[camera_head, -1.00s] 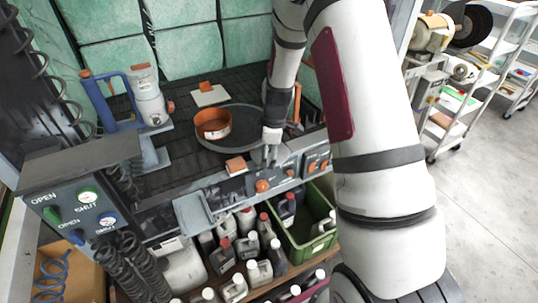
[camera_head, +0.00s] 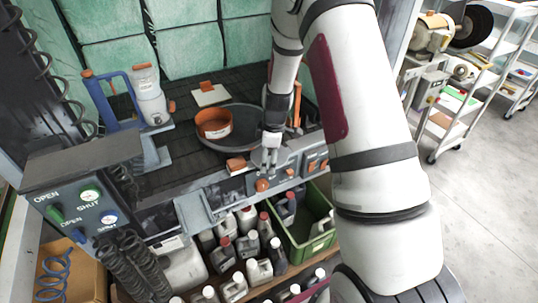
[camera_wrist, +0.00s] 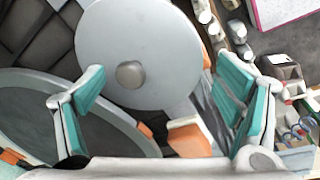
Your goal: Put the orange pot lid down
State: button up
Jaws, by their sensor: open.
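An orange round pot-like piece (camera_head: 213,123) with a raised rim sits on the left part of a dark round plate (camera_head: 240,146) on the workbench. The plate also shows in the wrist view (camera_wrist: 60,108). A light grey disc with a central knob (camera_wrist: 130,73) lies beyond my fingers in the wrist view. It looks like a lid, but I cannot tell what it rests on, and I cannot pick it out in the head view. My gripper (camera_head: 267,160) hangs at the bench's front edge, right of the pot. Its teal-padded fingers (camera_wrist: 160,75) are spread apart, with nothing clasped between them.
An orange-topped block (camera_head: 236,166) lies at the bench front, near my gripper. A blue-handled device (camera_head: 112,100) stands at the left. Below are several bottles (camera_head: 250,245) and a green crate (camera_head: 310,235). A shelf cart (camera_head: 450,125) stands right, beside open floor.

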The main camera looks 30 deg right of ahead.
jog(key=s+a+r+m+t, duration=0.15)
jog(key=s+r, duration=0.25)
jog(key=r, duration=0.5)
jog(key=s+a+r+m+b, duration=0.1)
jog(key=s+a+r+m, duration=0.15)
jog(key=r, duration=0.65)
jog(key=s+a+r+m, duration=0.1)
jog(key=s+a+r, duration=0.3)
jog(key=r, duration=0.5)
jog(key=s+a+r+m+t, duration=0.1)
jog(key=s+r+m, duration=0.2)
jog(key=s, duration=0.5)
jog(key=s+a+r+m+t, duration=0.1)
jog(key=s+a+r+m, duration=0.1)
jog(key=s, duration=0.7)
jog(key=shift+s+a+r+m, duration=0.15)
jog(key=shift+r+m, duration=0.3)
jog(key=shift+m, duration=0.35)
